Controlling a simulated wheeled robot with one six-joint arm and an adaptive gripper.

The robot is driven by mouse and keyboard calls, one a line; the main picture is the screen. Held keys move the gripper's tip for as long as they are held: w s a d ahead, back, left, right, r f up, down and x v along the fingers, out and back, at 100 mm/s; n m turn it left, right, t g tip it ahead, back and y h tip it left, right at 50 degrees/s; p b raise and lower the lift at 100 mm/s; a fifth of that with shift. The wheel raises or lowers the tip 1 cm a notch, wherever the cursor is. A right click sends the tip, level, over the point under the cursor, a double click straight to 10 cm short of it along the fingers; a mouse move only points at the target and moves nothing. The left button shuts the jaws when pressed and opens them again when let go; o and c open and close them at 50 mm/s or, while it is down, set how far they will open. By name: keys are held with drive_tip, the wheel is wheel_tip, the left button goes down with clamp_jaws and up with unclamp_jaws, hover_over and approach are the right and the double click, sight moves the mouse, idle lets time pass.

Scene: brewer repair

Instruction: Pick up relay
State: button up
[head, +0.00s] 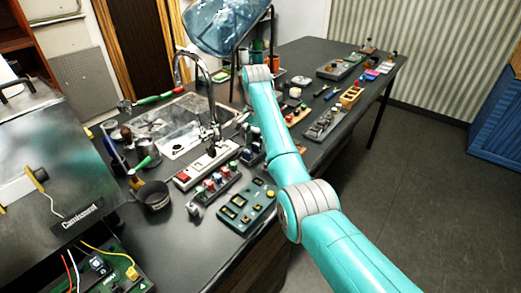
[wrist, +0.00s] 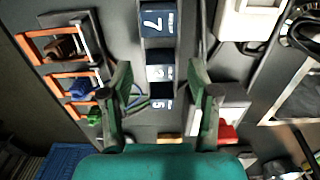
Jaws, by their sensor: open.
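Several dark blue blocks with white number labels, which look like the relays, stand in a row in the wrist view. One block (wrist: 157,20) is marked 7, a middle block (wrist: 160,72) has a label hard to read, and a nearer block (wrist: 161,103) seems to read 5. My gripper (wrist: 166,95) is open and empty, its green fingers on either side of the nearer part of the row. I cannot tell how far above the blocks it is. In the head view dark blocks (head: 251,153) show beside my teal arm, which hides part of the row.
Orange-framed holders (wrist: 52,48) stand left of the row, with a blue piece (wrist: 82,88) and a green piece. A white box (wrist: 248,18) is at the upper right. On the dark bench, a white power strip (head: 213,160) and a green board (head: 245,208) are close by.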

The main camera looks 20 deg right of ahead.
drive_tip(key=shift+w+f, duration=0.1)
drive_tip(key=shift+f, duration=0.7)
drive_tip(key=c, duration=1.1)
drive_tip(key=shift+c, duration=0.2)
drive_tip(key=shift+r, duration=0.15)
